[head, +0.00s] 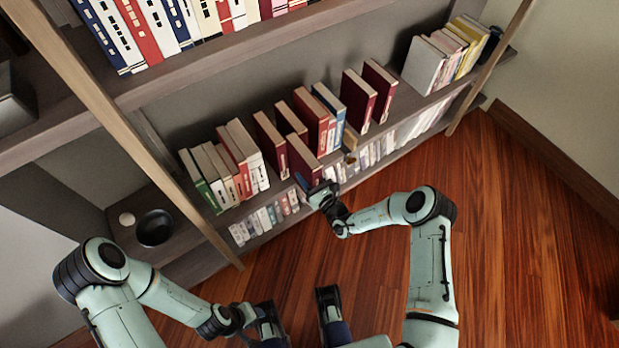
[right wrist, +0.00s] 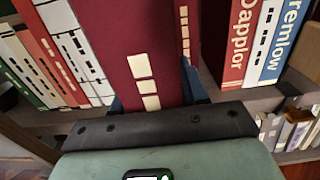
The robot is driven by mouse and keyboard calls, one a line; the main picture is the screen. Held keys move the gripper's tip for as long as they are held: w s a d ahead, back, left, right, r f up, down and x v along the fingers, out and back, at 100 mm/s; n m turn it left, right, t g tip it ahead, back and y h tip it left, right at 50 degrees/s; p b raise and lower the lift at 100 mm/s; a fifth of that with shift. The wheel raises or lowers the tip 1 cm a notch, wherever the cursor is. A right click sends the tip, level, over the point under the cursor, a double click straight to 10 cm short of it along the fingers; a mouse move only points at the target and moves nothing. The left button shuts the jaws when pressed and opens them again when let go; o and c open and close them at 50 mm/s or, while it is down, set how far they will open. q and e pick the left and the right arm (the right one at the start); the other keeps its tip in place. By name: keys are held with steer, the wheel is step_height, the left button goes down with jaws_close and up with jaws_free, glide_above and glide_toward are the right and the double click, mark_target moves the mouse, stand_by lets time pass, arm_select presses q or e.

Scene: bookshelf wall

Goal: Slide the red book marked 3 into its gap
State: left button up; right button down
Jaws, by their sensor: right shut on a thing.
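The dark red book (head: 304,160) stands roughly upright at the front of the middle shelf, jutting out past its neighbours. My right gripper (head: 312,186) is shut on its lower front part. In the right wrist view the book (right wrist: 145,75) fills the centre, with a column of three cream squares on its spine and dark blue fingers on both sides. Another dark red book (right wrist: 187,25) stands just right of and behind it. More dark red books (head: 268,142) stand farther in. The gap behind the held book is largely hidden. My left gripper (head: 299,317) is open and empty above the floor.
Pale books and a green one (head: 200,180) stand to the left. A slanting wooden post (head: 130,140) crosses the left side. A dark bowl (head: 154,228) sits low at left. The floor (head: 520,240) is clear.

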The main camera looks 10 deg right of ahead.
steer(key=shift+w+a+r, duration=0.1)
steer(key=shift+w+r, duration=0.05)
steer(key=shift+w, duration=0.15)
steer(key=shift+b+x, duration=0.6)
steer(key=shift+x, duration=0.5)
steer(key=shift+f+b+x, duration=0.15)
steer(key=shift+b+x, duration=0.3)
steer(key=shift+x, duration=0.35)
steer(key=shift+f+b+x, duration=0.1)
steer(key=shift+b+x, duration=0.3)
steer(key=shift+x, duration=0.4)
steer(key=shift+f, duration=0.35)
